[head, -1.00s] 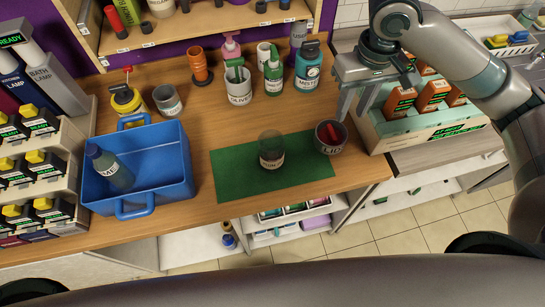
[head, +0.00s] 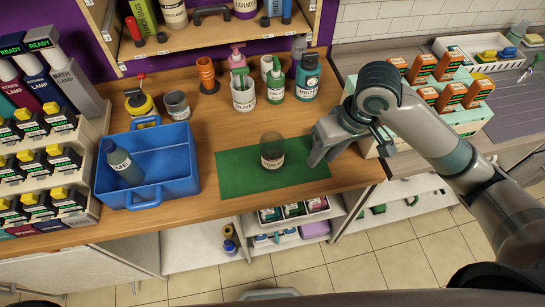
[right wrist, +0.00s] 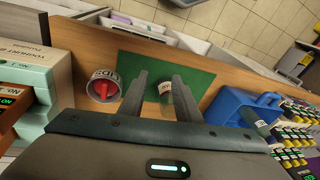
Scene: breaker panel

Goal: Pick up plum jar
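The plum jar (head: 272,150), a dark, see-through jar with a white label, stands upright on a green mat (head: 235,185) on the wooden counter. The label is too small to read surely. My right gripper (head: 322,158) is just right of the jar, above the mat's right end, open and empty. In the right wrist view the jar (right wrist: 165,92) shows between the two spread fingers of the right gripper (right wrist: 158,76), apart from both as far as I can tell. My left gripper is not in view.
A LIDS cup (right wrist: 103,86) with red contents stands beside the mat; my right arm hides it in the head view. A blue tote (head: 150,180) holding a bottle is at left. A boxed rack (head: 470,115) is at right.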

